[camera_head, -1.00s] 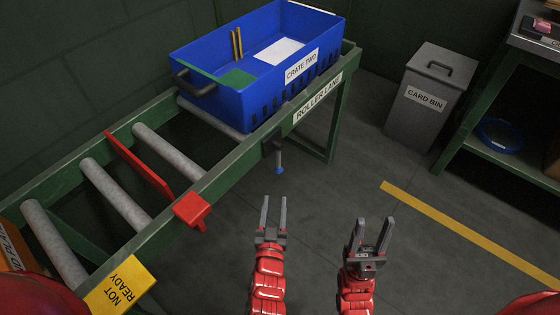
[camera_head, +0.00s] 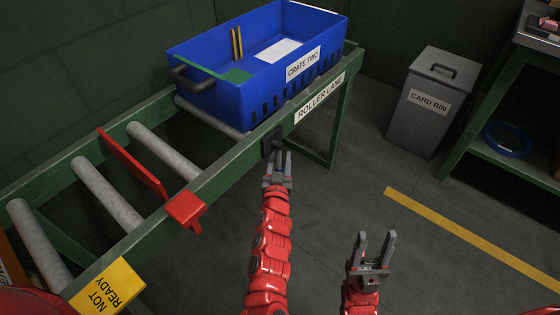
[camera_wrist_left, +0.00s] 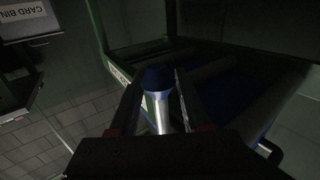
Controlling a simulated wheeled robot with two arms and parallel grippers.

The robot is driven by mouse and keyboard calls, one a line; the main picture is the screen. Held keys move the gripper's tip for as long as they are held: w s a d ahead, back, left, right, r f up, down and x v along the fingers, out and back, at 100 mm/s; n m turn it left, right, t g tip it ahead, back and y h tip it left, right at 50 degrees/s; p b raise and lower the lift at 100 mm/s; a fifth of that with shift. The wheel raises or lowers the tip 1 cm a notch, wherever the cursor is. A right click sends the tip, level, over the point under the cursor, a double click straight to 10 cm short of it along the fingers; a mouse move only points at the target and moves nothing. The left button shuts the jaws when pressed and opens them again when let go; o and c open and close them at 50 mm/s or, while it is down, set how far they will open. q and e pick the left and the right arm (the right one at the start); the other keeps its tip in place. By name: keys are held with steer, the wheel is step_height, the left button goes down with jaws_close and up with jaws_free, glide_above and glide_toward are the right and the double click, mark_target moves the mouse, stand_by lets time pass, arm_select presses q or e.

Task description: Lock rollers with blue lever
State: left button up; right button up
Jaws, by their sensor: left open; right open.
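The blue lever shows in the left wrist view as a blue tip (camera_wrist_left: 158,78) on a pale metal rod (camera_wrist_left: 160,110). It lies between the two fingers of my open left gripper (camera_wrist_left: 155,95); I cannot tell whether they touch it. In the head view my left gripper (camera_head: 278,168) is at the lane's front rail, below the dark lever mount (camera_head: 271,140), and hides the lever. My right gripper (camera_head: 373,250) is open and empty over the floor. Grey rollers (camera_head: 163,150) lie across the green roller lane (camera_head: 230,158).
The blue crate labelled CRATE TWO (camera_head: 225,105) sits on the lane's far end. A red bar with a red block (camera_head: 185,208) crosses the lane. A yellow NOT READY sign (camera_head: 103,290) is at the near end. A grey card bin (camera_head: 425,110) stands right.

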arm_select(q)
steer(key=shift+w, duration=0.1)
jaws_close()
steer(key=shift+f, duration=0.1)
stand_by(1.3)
